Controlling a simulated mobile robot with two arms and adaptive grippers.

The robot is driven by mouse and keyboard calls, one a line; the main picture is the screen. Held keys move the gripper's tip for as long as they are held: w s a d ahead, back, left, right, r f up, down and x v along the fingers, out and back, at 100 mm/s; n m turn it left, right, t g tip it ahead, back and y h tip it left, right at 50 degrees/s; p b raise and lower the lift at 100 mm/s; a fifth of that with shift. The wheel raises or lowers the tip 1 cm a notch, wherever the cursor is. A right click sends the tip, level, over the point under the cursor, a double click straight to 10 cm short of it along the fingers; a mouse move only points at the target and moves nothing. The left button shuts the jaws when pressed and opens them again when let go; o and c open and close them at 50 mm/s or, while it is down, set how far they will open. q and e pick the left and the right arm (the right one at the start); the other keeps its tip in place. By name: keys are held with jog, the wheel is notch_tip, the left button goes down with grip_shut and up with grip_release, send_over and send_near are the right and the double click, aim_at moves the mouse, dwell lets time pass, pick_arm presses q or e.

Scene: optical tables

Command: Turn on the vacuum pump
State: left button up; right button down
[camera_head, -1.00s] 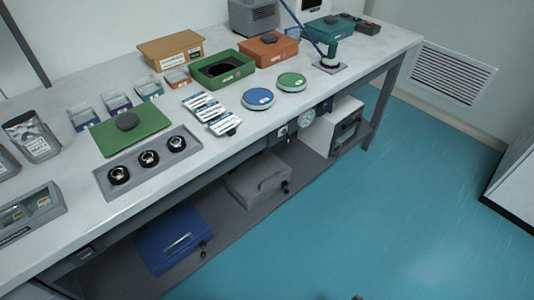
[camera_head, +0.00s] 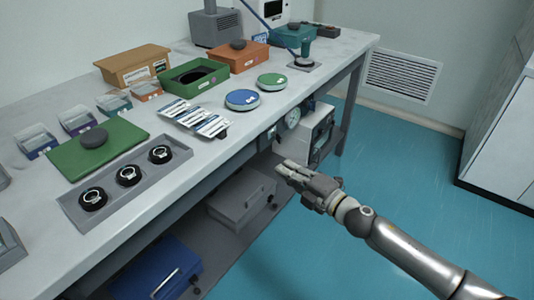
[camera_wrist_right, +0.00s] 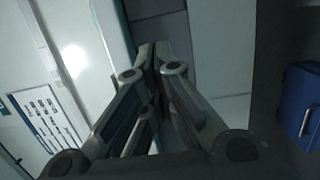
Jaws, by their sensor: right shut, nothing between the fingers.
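No label naming a vacuum pump can be read. A grey-white boxy unit with a dark front panel (camera_head: 320,135) stands on the lower shelf at the table's far end. A round gauge (camera_head: 293,115) and a small switch-like fitting (camera_head: 271,132) are at the table's front edge beside it. My right gripper (camera_head: 284,167) is shut and empty, in front of the table below its top, near and slightly below the gauge and fitting. Its closed fingers (camera_wrist_right: 153,52) fill the middle of the right wrist view. I see no contact. My left gripper is not in view.
A grey case (camera_head: 240,196) and a blue case (camera_head: 155,272) sit on the lower shelf. The tabletop carries a black-ring tray (camera_head: 72,207), a green mat (camera_head: 120,138), blue and green round dishes (camera_head: 242,100) and boxes. The blue floor (camera_head: 380,150) at right is open.

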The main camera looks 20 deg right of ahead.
aim_at(279, 139)
jog(key=shift+d, duration=0.1)
jog(key=shift+w, duration=0.1)
jog(key=x, duration=1)
jog(key=d, duration=0.3)
jog(key=shift+w+d+f, duration=0.1)
jog(key=shift+d+f, duration=0.05)
jog(key=shift+d, duration=0.05)
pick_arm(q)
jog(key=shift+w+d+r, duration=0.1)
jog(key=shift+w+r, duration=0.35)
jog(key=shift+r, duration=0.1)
pick_arm(e)
jog(key=shift+w+d, duration=0.1)
jog(key=shift+d, duration=0.2)
pick_arm(q)
jog(key=shift+b, duration=0.3)
pick_arm(e)
jog(key=shift+d, duration=0.1)
